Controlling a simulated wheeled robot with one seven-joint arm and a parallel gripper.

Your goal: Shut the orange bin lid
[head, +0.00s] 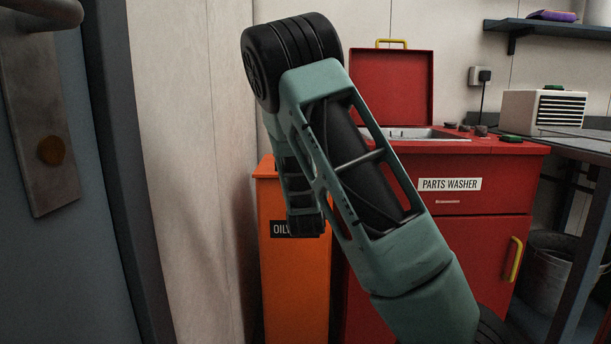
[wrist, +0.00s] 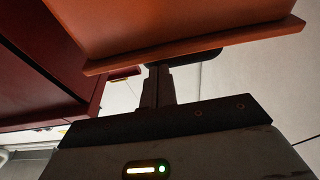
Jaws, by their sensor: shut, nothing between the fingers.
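The orange bin (head: 295,285) stands left of the red parts washer in the head view, with a dark label that is partly covered by my arm. Its upper edge shows only at the left, so I cannot tell how far the lid is open. In the wrist view an orange panel with a projecting lip (wrist: 190,50) fills the top; I cannot tell whether it is lid or bin body. My gripper (wrist: 160,80) is shut and empty, its fingers reaching up to the lip. Whether they touch is unclear.
The red parts washer (head: 470,222) stands right of the bin with its own red lid (head: 405,88) raised. A workbench (head: 585,145) with a heater-like box (head: 543,110) is farther right. A metal bucket (head: 548,270) sits below. A dark door (head: 60,250) is close at left.

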